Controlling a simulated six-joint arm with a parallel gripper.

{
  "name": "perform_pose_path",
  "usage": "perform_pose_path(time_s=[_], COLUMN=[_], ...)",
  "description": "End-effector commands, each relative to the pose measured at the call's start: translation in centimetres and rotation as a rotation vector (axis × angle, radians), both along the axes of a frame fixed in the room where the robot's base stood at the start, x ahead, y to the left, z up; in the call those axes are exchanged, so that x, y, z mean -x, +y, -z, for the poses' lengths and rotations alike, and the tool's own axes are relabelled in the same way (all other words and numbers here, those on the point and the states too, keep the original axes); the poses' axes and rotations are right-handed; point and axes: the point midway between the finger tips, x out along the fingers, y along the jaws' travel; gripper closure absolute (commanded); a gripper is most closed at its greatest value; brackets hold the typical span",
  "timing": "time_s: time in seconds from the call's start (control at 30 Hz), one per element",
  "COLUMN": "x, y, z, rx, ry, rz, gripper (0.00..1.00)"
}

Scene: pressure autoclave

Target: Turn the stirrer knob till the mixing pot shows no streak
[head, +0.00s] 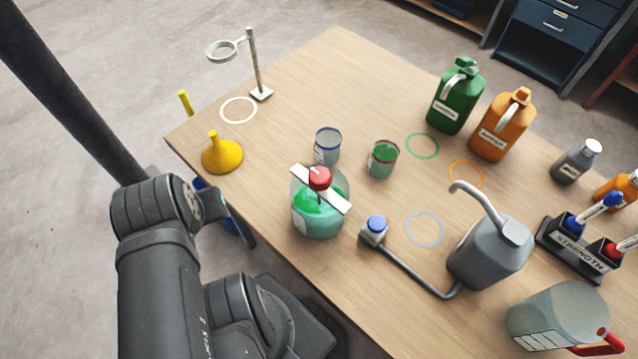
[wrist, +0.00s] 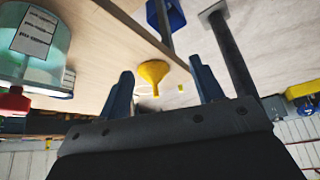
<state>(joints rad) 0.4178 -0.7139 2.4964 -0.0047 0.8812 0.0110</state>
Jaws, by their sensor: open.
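The mixing pot (head: 318,222) is a clear round vessel near the table's front edge. A bright green patch (head: 312,200) shows in it against paler teal green. The red stirrer knob (head: 319,178) sits on a white bar across its top. In the wrist view, which looks upside down, the pot (wrist: 40,45) is at the upper left with the red knob (wrist: 12,102) below it, cut by the picture edge. My gripper (wrist: 163,85) is open and empty, its two blue-grey fingers apart, off to the side of the pot. In the head view its fingertips are not clear.
A yellow funnel (head: 222,155) stands left of the pot, and two small cups (head: 327,145) (head: 383,158) stand behind it. A blue-topped button (head: 376,224) with a pipe to a grey can (head: 490,250) is close on the right. The back left table is mostly clear.

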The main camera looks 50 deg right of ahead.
Motion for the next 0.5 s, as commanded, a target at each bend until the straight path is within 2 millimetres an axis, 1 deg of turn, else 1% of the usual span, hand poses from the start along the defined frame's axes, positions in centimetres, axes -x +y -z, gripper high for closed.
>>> perform_pose_path(time_s=[0.07, 0.17, 0.27, 0.3, 0.37, 0.5], x=[-0.1, -0.1, 0.0, 0.1, 0.4, 1.4], y=[-0.4, -1.6, -3.6, -4.5, -6.0, -9.3], z=[-0.4, -1.6, -3.6, -4.4, -5.8, -8.7], rx=[-0.016, -0.070, -0.155, -0.192, -0.247, -0.365], ry=[0.002, 0.006, 0.008, 0.008, 0.005, -0.009], rz=[0.046, 0.196, 0.446, 0.561, 0.739, 1.155], gripper=[0.42, 0.42, 0.42, 0.42, 0.42, 0.42])
